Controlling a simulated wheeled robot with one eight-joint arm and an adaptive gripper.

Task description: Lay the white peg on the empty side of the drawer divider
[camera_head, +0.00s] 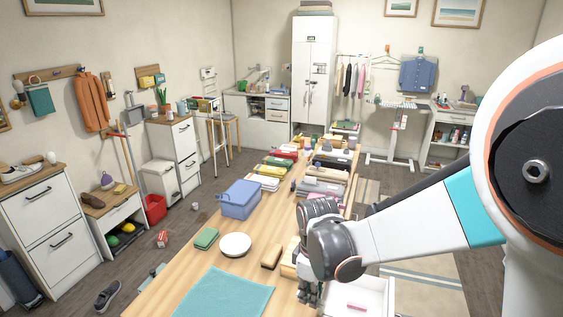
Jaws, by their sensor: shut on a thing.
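My gripper (309,292) points down at the right edge of the wooden table, left of a white open drawer (378,288). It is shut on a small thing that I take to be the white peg. A small pink thing (357,307) lies inside the drawer. My arm covers the drawer's far left part. I cannot make out the divider clearly, nor which side is empty.
The wooden table (190,262) holds a teal mat (225,294), a white bowl (235,245), a green sponge (206,238), a brown block (271,257) and a blue box (239,199). Folded cloths line its far end.

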